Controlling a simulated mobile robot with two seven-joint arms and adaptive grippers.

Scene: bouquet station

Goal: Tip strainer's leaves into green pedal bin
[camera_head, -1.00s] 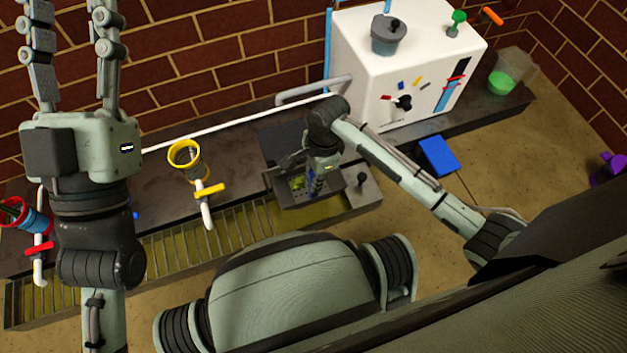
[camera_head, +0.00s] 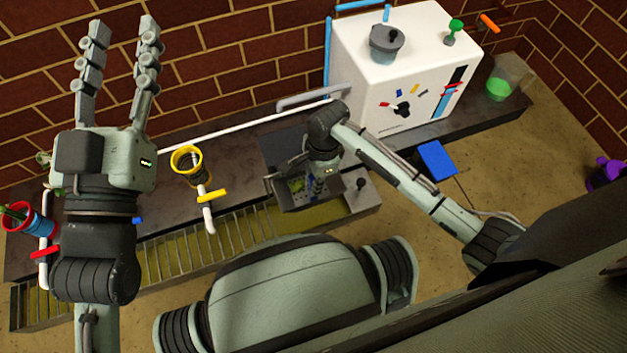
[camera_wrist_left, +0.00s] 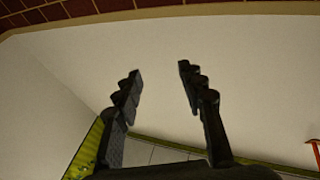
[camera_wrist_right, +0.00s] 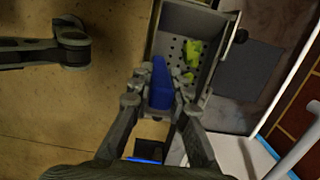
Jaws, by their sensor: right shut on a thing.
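The strainer is a grey perforated basket (camera_wrist_right: 202,18) with bright green leaves (camera_wrist_right: 192,55) inside. It also shows at the front edge of the counter in the head view, partly hidden by my right arm. My right gripper (camera_wrist_right: 153,97) is shut on its blue handle (camera_wrist_right: 159,80); it also shows in the head view (camera_head: 317,182). My left gripper (camera_head: 121,42) is raised over the left of the counter, open and empty; its spread fingers also show in the left wrist view (camera_wrist_left: 160,70). I cannot make out a green pedal bin in any view.
On the counter stand a yellow-rimmed cup (camera_head: 187,160) and a red-rimmed blue container (camera_head: 38,221). A white machine (camera_head: 400,80) with a grey pot (camera_head: 386,42) on top stands behind right. A blue panel (camera_head: 437,160) is in front of it. The floor at right is mostly clear.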

